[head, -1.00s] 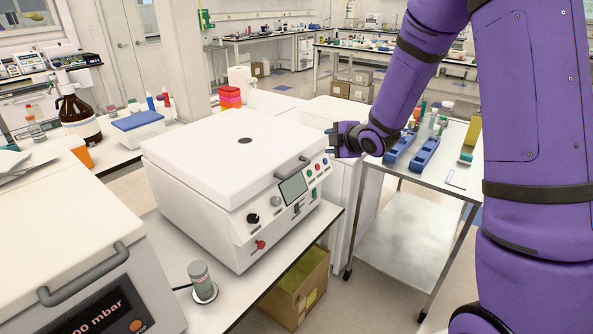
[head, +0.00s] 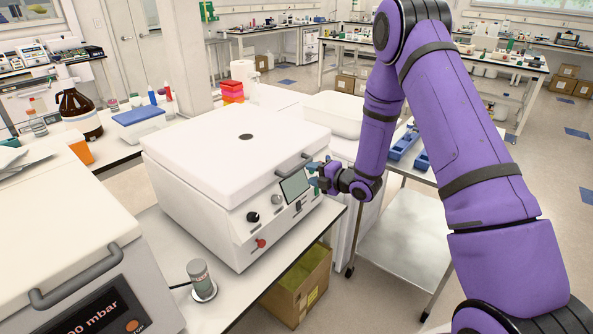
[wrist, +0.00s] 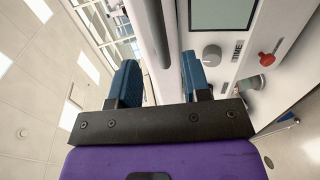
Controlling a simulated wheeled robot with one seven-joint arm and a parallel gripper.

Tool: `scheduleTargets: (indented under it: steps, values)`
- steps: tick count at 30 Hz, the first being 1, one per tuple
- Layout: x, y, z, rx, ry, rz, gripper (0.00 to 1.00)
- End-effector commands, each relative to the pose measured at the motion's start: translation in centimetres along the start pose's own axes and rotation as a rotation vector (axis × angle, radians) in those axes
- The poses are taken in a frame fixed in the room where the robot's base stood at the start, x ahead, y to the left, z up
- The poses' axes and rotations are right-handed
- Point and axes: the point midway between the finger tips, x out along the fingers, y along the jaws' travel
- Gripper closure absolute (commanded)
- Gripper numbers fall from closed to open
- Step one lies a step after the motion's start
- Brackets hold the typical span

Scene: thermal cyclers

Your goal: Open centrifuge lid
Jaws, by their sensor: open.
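The centrifuge (head: 215,222) is a white box on the bench, with its flat white lid (head: 215,155) down. A grey bar handle (head: 293,164) is on the lid's front edge, towards the right. My gripper (head: 316,177) is at the front right of the centrifuge, close to the handle and control panel. In the wrist view, the blue fingers of my gripper (wrist: 159,72) are apart, with the dark handle bar (wrist: 150,30) running up between them. I cannot tell whether either finger touches it. My gripper partly hides the panel's right-hand buttons.
The panel's screen (head: 295,185) and knobs are just below the handle. Another white device (head: 60,240) with a grey handle stands at the left. A small grey cylinder (head: 199,276) is on the bench front. A metal cart (head: 405,235) stands at the right.

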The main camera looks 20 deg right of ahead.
Motion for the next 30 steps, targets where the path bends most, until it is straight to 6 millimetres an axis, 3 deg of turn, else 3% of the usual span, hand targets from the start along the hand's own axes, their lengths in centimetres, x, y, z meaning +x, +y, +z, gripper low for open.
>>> scheduleTargets:
  steps: [6, 12, 25, 30]
  values:
    - [4.0, 0.0, -0.1, 0.001, 0.001, 0.001, 0.56]
    - [6.3, 0.0, 0.0, 0.001, 0.000, 0.000, 0.56]
    - [7.2, 0.0, 0.0, 0.001, -0.001, -0.001, 0.56]
    - [7.2, 0.0, 0.0, 0.001, -0.001, -0.001, 0.93]
